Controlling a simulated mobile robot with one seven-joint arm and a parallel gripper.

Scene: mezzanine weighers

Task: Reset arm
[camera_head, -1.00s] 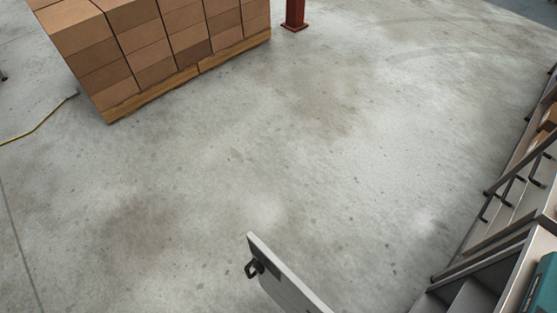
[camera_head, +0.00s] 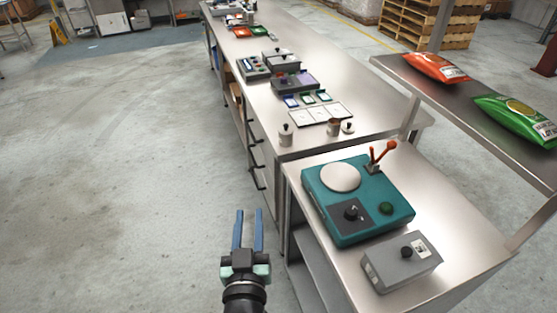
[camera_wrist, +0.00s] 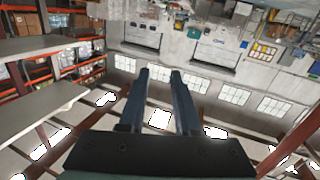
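My gripper (camera_head: 248,228) is in the lower middle of the head view, in front of the left side of the metal bench. Its two blue fingers point away from me and stand apart with nothing between them. In the wrist view my gripper (camera_wrist: 160,85) also shows its fingers apart and empty, against a far wall with windows. It touches nothing that I can see.
A steel bench (camera_head: 310,155) holds a teal weighing device (camera_head: 365,222) and a grey box (camera_head: 402,262). A raised shelf (camera_head: 440,88) carries an orange bag (camera_head: 435,68) and a green bag (camera_head: 515,118). Open concrete floor (camera_head: 110,170) lies left.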

